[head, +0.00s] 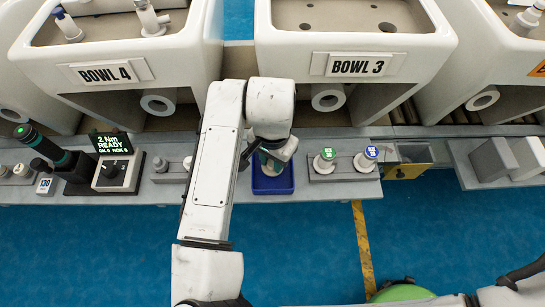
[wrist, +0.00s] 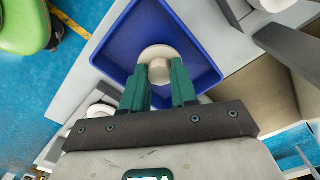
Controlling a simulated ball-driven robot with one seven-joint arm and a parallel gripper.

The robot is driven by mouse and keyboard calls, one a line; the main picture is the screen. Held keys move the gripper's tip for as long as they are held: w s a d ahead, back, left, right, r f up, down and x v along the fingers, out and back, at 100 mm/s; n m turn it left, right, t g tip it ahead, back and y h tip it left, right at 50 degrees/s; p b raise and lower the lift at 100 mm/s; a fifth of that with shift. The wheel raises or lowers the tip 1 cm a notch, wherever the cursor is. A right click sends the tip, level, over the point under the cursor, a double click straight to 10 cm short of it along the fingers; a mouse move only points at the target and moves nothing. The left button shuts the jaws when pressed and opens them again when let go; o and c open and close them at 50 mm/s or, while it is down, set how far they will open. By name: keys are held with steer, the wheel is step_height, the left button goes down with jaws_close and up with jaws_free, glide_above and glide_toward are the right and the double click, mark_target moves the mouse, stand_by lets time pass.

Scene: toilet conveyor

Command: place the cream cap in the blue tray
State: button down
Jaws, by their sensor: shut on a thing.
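The cream cap (wrist: 157,52) has a round flange and a narrower stem. My gripper (wrist: 159,80) has its green fingers on both sides of the stem and is shut on it. In the head view, my gripper (head: 272,160) points down over the tray and hides most of the cap. I cannot tell whether the cap touches the tray floor.
A grey stand with two cream parts with labelled tops (head: 326,159) is right of the tray. A black torque tool (head: 45,150) and a green "READY" display (head: 111,144) are at the left. A yellow bin (head: 407,168) is further right.

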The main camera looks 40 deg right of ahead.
mark_target(272, 162)
steer(key=c, duration=0.9)
jaws_free()
steer(key=shift+f, duration=0.15)
step_height(272, 162, up, 12)
steer(key=p, duration=0.2)
steer(key=shift+r+p, duration=0.2)
steer(key=shift+p, duration=0.15)
